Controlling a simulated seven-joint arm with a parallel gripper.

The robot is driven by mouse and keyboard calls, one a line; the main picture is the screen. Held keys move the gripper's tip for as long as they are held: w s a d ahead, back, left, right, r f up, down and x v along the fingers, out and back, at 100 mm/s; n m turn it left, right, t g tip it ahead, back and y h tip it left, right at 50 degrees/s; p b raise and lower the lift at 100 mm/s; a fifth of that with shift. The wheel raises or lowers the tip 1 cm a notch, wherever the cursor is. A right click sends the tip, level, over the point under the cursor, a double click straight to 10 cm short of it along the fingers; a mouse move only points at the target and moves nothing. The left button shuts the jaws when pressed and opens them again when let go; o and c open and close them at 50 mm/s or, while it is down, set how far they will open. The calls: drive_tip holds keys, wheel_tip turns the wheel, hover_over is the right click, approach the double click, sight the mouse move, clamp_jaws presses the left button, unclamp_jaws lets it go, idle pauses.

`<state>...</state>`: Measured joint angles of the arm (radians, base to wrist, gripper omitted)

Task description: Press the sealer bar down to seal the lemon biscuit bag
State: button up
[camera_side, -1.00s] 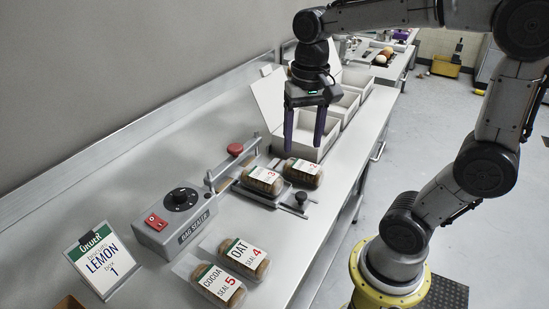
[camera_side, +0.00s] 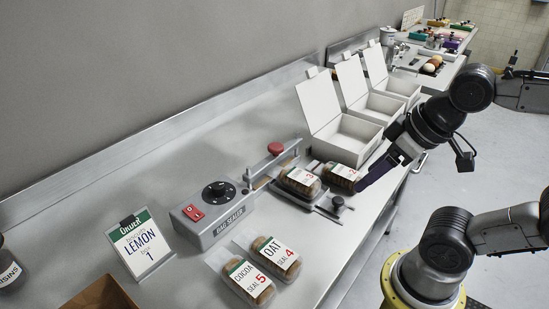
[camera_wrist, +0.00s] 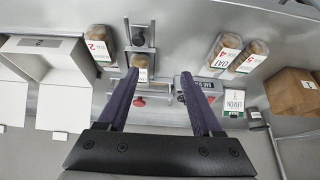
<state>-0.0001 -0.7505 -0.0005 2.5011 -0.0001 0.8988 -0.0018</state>
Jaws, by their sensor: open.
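The grey bag sealer (camera_side: 215,215) has a black dial and a red switch. Its bar (camera_side: 264,166) with a red knob (camera_side: 275,149) runs behind the bags and looks raised. A biscuit bag marked 3 (camera_side: 300,181) lies at the sealer's tray; a bag marked 2 (camera_side: 343,177) lies to its right. Their flavour words are not legible. The order card (camera_side: 140,244) reads LEMON, 1. My gripper (camera_side: 362,184) is open and empty, tilted beside bag 2. In the wrist view its fingers (camera_wrist: 159,73) are apart, the left one close to bag 3 (camera_wrist: 139,74) in the picture.
Oat bag 4 (camera_side: 280,258) and cocoa bag 5 (camera_side: 250,284) lie in front of the sealer. Three open white boxes (camera_side: 346,141) stand behind bag 2, near my gripper. A black knob (camera_side: 338,202) stands at the tray's front. A brown box (camera_side: 103,294) is at the lower left.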

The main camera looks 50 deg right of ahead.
drive_tip(key=shift+c, duration=0.4)
drive_tip(key=shift+c, duration=1.1)
drive_tip(key=shift+s, duration=0.25)
drive_tip(key=shift+c, duration=1.2)
drive_tip(key=r, duration=0.1)
drive_tip(key=w+r+n, duration=0.1)
drive_tip(key=r, duration=0.1)
drive_tip(key=shift+r, duration=0.3)
drive_tip(key=c, duration=0.5)
drive_tip(key=shift+n+g, duration=0.4)
drive_tip(key=shift+g, duration=0.3)
drive_tip(key=w+r, duration=0.3)
drive_tip(key=r, duration=0.1)
drive_tip(key=shift+w+d, duration=0.2)
drive_tip(key=shift+d, duration=0.05)
clamp_jaws()
drive_tip(key=w+d+r+g, duration=0.15)
drive_tip(key=w+r, duration=0.25)
drive_tip(key=w, duration=0.4)
drive_tip(key=w+d+f+g, duration=0.1)
drive_tip(key=w+f+g, duration=0.1)
drive_tip(key=w+f, duration=0.2)
drive_tip(key=w+d+f+g, duration=0.1)
drive_tip(key=w+f, duration=0.4)
drive_tip(key=w, duration=0.6)
drive_tip(key=shift+w+d+n+g, duration=0.25)
drive_tip(key=shift+d+n+g, duration=0.15)
drive_tip(key=shift+g, duration=0.05)
